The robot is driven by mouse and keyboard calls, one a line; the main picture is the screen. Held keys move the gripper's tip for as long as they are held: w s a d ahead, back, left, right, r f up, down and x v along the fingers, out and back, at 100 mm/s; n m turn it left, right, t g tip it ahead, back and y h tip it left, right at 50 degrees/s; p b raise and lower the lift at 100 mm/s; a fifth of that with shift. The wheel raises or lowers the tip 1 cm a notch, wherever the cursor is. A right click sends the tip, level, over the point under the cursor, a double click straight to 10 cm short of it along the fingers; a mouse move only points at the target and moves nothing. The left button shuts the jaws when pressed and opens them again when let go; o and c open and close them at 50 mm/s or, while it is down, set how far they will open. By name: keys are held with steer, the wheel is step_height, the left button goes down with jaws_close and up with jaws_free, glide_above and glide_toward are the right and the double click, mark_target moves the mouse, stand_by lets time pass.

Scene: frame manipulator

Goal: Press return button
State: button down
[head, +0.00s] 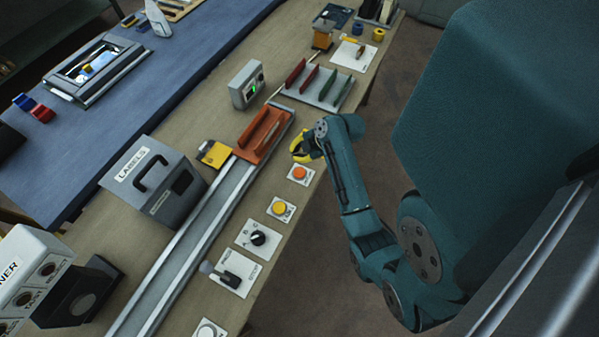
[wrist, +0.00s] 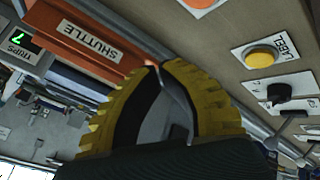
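An orange button (head: 300,173) sits on a white plate near the bench's right edge. Part of it shows at the top of the wrist view (wrist: 202,2). Its label is not readable, and I cannot tell which control is the return button. A yellow button (head: 279,208) is on the plate below it; in the wrist view the yellow button (wrist: 262,57) has a plate reading something like "LABEL". My gripper (head: 298,148) has yellow fingers and is just above the orange button in the head view, apart from it. In the wrist view its fingertips (wrist: 159,67) come together with nothing held.
An orange shuttle (head: 264,135) stands on the rail (head: 190,235) left of my gripper. A counter box (head: 247,85) with a green display is behind it. A black knob (head: 258,238) and a lever (head: 231,280) lie further along the edge. A rack (head: 318,88) stands beyond.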

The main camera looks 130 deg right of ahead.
mark_target(297, 170)
step_height(297, 170, down, 8)
steer(key=b, duration=0.6)
steer(key=shift+f, duration=0.1)
steer(key=c, duration=1.8)
jaws_free()
jaws_close()
steer(key=shift+f+b, duration=0.35)
steer(key=shift+f+b, duration=0.3)
steer(key=shift+f, duration=0.2)
steer(key=shift+r, duration=0.1)
steer(key=shift+r+p, duration=0.8)
steer(key=shift+p, duration=0.1)
